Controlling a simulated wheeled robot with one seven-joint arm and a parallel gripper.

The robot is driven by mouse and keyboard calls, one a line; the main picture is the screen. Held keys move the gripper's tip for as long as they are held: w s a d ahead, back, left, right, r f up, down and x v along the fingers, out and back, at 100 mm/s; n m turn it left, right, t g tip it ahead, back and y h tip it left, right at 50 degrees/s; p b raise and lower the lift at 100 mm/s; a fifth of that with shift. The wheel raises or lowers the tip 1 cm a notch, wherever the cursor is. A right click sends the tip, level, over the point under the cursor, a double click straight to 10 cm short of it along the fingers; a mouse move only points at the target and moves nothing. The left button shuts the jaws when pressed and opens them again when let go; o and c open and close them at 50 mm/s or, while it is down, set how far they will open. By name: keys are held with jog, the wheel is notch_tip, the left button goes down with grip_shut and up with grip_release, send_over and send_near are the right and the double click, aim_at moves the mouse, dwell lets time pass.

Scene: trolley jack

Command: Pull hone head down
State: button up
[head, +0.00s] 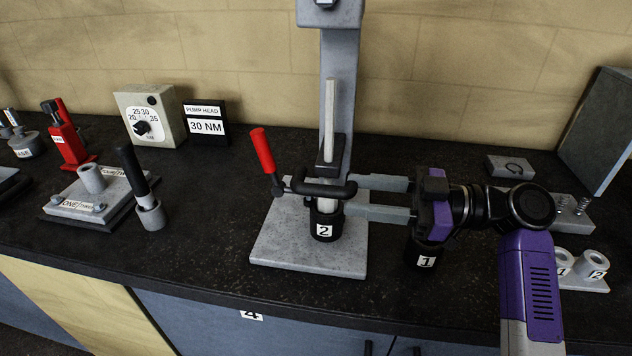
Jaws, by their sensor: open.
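The hone stand has a grey base plate (275,245) and a tall grey column (345,70) on the counter. What looks like the hone head is a black crossbar handle (318,187) on a pale vertical shaft (329,110). It sits just above a black cylinder labelled 2 (324,222), with a grey sleeve partly showing. My gripper (348,195) comes in from the right, open. Its two grey fingers lie one above and one below the right end of the crossbar. I cannot tell whether either finger touches it.
A red-handled lever (263,152) stands left of the crossbar. A black cylinder labelled 1 (426,252) stands under my wrist. A torque dial box (150,116), a 30 NM sign (206,124) and a red jack part (68,140) are at left. The counter's front middle is clear.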

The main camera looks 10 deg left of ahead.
aim_at(323, 196)
jog(key=a+p, duration=0.1)
jog(key=a, duration=0.5)
jog(key=shift+w+a+p, duration=0.15)
jog(key=shift+a+p, duration=0.15)
jog(key=shift+p, duration=0.1)
grip_shut()
dwell(1.0)
